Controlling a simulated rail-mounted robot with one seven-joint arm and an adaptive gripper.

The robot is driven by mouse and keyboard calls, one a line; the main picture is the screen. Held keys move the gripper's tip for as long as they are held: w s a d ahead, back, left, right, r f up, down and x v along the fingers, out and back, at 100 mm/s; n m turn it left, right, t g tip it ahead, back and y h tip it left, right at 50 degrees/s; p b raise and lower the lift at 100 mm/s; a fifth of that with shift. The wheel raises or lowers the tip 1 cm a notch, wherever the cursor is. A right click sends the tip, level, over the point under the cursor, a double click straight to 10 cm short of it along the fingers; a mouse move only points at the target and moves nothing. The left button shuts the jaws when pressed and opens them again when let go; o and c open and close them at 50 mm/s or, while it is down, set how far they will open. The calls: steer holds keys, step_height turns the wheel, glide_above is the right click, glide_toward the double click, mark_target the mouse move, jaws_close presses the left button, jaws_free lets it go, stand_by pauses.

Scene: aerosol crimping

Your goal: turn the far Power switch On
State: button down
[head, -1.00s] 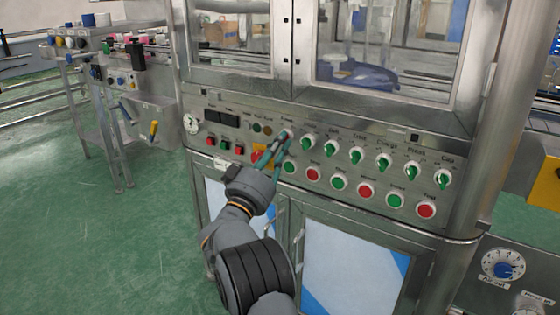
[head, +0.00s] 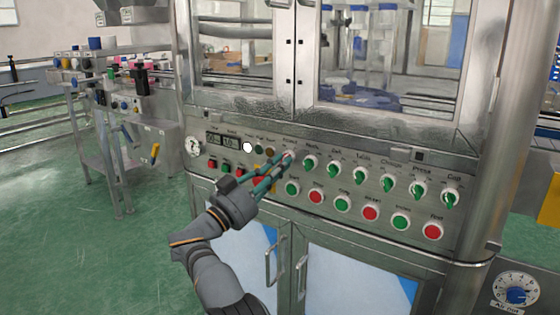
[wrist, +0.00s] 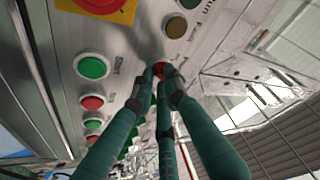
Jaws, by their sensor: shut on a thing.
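The Power switch (head: 288,156) is the leftmost knob in the upper row of the steel control panel (head: 330,225). My gripper (head: 285,162) reaches it from the lower left, with its green fingers closed around the knob and partly hiding it. A white lamp (head: 247,147) and the digital displays (head: 223,142) left of the switch are lit.
Several green-handled switches (head: 361,175) continue right along the panel. Red and green push buttons (head: 342,204) sit below them. A red stop button on a yellow plate (wrist: 103,6) is close to the fingers. Glass doors (head: 385,60) rise above; floor space is open at left.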

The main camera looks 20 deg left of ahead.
steer(key=shift+m, duration=0.4)
steer(key=c, duration=1.8)
jaws_free()
steer(key=shift+o, duration=0.3)
steer(key=v, duration=1.2)
steer(key=shift+a+r, duration=0.1)
steer(key=shift+a, duration=0.05)
